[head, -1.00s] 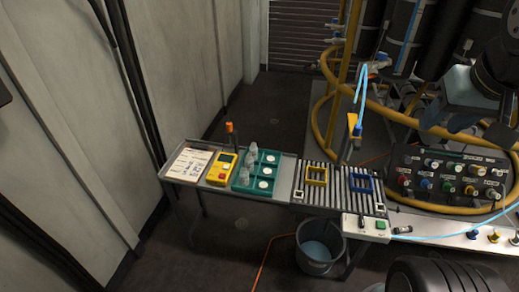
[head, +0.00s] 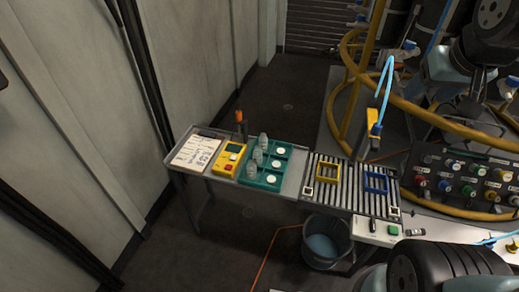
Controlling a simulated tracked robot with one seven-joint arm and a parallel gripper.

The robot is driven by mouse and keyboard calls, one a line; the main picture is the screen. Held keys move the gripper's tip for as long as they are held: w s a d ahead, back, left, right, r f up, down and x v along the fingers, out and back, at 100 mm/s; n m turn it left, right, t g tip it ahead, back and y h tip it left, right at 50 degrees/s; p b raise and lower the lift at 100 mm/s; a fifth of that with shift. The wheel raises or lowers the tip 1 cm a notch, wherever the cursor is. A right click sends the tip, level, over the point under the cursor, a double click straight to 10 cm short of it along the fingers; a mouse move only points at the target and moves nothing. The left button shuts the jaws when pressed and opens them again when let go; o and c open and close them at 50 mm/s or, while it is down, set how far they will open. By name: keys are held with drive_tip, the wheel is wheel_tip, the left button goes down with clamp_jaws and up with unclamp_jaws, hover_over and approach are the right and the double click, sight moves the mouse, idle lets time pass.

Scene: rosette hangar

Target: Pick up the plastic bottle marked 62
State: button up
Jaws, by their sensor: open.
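Several clear plastic bottles stand in the left row of a teal tray (head: 287,170) on the grey table. The far bottle (head: 263,141), the middle bottle (head: 257,156) and the near bottle (head: 251,169) are upright. Their markings are too small to read, so I cannot tell which is 62. White round discs lie in the tray's right row. My gripper (head: 492,88) is at the upper right, far from the tray. It is open and empty, its fingers hard to make out against the dark background.
Left of the tray are a yellow meter (head: 229,159) and a clipboard (head: 196,152). An orange-topped tool (head: 239,118) stands behind. To the right, a slatted rack holds a yellow frame (head: 327,172) and a blue frame (head: 375,181). A bucket (head: 322,248) stands below. A control panel (head: 462,178) is at right.

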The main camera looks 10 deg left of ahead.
drive_tip(key=w+a+f+n+t+y, duration=0.1)
drive_tip(key=w+a+f, duration=0.25)
drive_tip(key=w, duration=0.25)
drive_tip(key=w+a+f+n, duration=0.1)
drive_tip(key=w+a+f, duration=0.1)
drive_tip(key=w+f, duration=0.25)
drive_tip(key=n+t+y, duration=0.2)
drive_tip(key=n+y, duration=0.4)
drive_tip(key=y, duration=0.3)
approach(258, 147)
drive_tip(key=x, duration=0.5)
drive_tip(key=shift+a, duration=0.1)
drive_tip(key=shift+f+x, duration=0.2)
drive_tip(key=shift+x, duration=1.1)
drive_tip(key=shift+f+x, duration=0.15)
drive_tip(key=shift+x, duration=1.15)
drive_tip(key=shift+s, duration=0.1)
drive_tip(key=shift+h, duration=0.3)
drive_tip(key=c, duration=1)
